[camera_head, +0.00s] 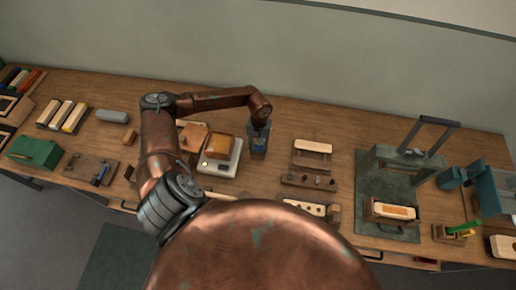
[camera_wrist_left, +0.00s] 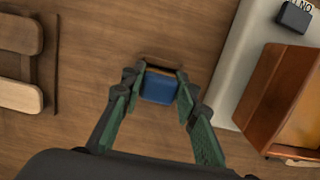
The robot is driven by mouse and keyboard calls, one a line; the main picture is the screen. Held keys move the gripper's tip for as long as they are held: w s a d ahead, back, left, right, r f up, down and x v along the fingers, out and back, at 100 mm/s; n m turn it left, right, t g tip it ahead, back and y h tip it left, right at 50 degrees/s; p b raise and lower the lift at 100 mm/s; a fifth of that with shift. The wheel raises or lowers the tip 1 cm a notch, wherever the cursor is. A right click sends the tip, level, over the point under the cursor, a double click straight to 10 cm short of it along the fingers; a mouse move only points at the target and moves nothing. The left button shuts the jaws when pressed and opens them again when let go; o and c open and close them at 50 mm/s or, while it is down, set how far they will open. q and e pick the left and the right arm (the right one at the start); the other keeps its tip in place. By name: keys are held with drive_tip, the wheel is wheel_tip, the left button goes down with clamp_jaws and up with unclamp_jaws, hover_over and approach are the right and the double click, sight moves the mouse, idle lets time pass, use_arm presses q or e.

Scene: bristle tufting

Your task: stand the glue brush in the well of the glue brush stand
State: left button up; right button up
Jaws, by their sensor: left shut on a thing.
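My left gripper (camera_head: 258,141) points down over the table, just right of the white scale, with its fingers closed on a blue block-like piece. In the left wrist view this piece (camera_wrist_left: 158,88) sits between the two green fingertips; I take it as the glue brush's handle, seen end-on. A thin brown and dark edge (camera_wrist_left: 164,67) shows just behind it, perhaps the glue brush stand; I cannot tell whether the brush is in its well or above it. The brush's lower end is hidden. My right gripper is not in view.
Wooden holders with pale blocks (camera_head: 313,146) lie to the right. A green mat (camera_head: 373,184) with a press frame is farther right. Bare tabletop lies around the gripper's right side.

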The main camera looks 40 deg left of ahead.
use_arm(q)
drive_tip(key=shift+f, duration=0.2)
drive_tip(key=o, duration=1.1)
drive_tip(key=shift+o, duration=0.2)
drive_tip(key=o, duration=0.4)
drive_tip(key=shift+c, duration=0.2)
drive_tip(key=shift+r, duration=0.15)
